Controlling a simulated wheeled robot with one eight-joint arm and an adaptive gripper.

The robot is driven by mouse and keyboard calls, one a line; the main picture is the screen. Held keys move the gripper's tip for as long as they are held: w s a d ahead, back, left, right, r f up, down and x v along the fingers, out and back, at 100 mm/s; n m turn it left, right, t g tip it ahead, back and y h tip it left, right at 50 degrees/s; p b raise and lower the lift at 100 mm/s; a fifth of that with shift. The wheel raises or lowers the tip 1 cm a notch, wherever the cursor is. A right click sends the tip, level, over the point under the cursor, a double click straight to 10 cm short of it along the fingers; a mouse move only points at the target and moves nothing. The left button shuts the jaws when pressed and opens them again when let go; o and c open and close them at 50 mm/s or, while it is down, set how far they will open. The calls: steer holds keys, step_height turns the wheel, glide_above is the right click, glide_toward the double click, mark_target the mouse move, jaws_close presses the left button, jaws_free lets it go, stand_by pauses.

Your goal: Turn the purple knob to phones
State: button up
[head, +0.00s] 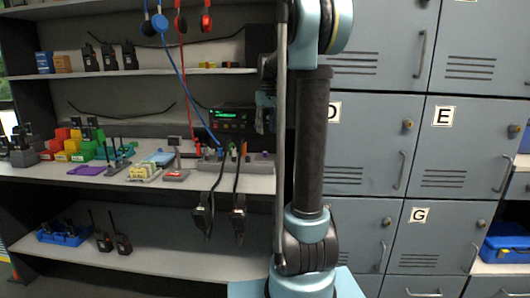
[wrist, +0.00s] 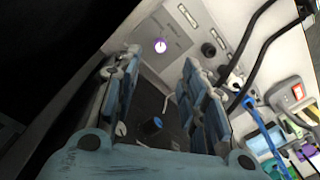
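The purple knob (wrist: 160,45) shows in the wrist view as a small round knob with a bright, pale face, on a light grey panel (wrist: 180,42). The lettering on the panel is too small to read. My gripper (wrist: 160,62) is open and empty, with its two blue padded fingers spread apart. In the picture the knob lies just beyond the gap between the fingertips, and I see no contact. In the head view my gripper (head: 265,100) is small and mostly hidden by my arm, in front of the middle shelf. I cannot make out the purple knob there.
A black knob (wrist: 208,49) and black cables sit right of the purple knob. A blue knob (wrist: 153,124) on a dark unit shows between my fingers. A radio with a green display (head: 225,115) stands on the middle shelf. Headset cords (head: 190,95) hang nearby. Grey lockers (head: 450,150) stand right.

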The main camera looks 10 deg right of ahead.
mark_target(265, 155)
step_height(265, 155, down, 11)
steer(key=shift+a+r, duration=0.15)
steer(key=shift+r, duration=0.05)
stand_by(0.4)
jaws_close()
